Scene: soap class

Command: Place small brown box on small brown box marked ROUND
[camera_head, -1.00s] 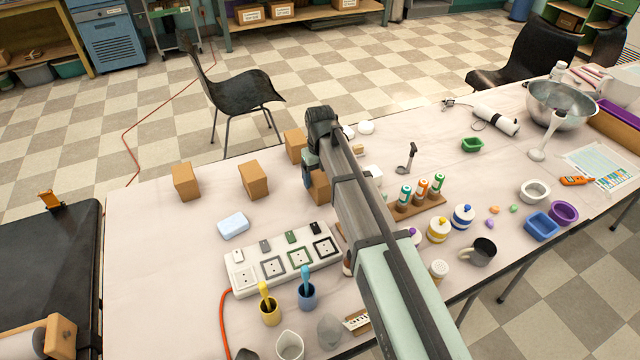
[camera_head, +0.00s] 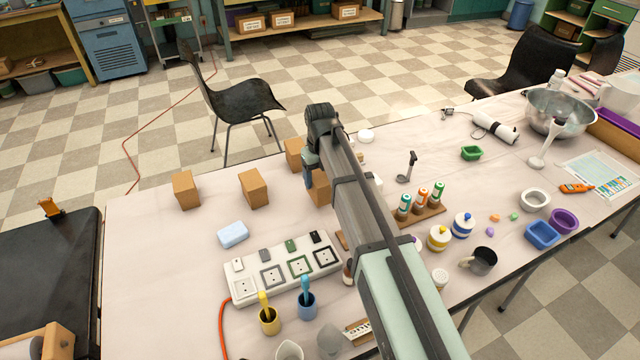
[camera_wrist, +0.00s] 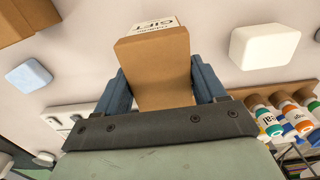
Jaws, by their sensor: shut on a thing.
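My gripper (camera_wrist: 157,88) is shut on a small brown box (camera_wrist: 163,72), with a blue finger on each side of it. The box's white label reads GIFT in the wrist view. In the head view this box (camera_head: 319,190) is partly hidden by my arm. Whether it touches the table is unclear. Three other small brown boxes stand on the table: one at the left (camera_head: 186,190), one in the middle (camera_head: 253,188) and one near the back edge (camera_head: 294,154). No ROUND mark is readable. Another brown box (camera_wrist: 25,20) shows at the wrist view's top left.
A rack of capped bottles (camera_head: 422,214) stands right of my arm. A white block (camera_wrist: 265,46) is right of the held box. The table's left part is clear.

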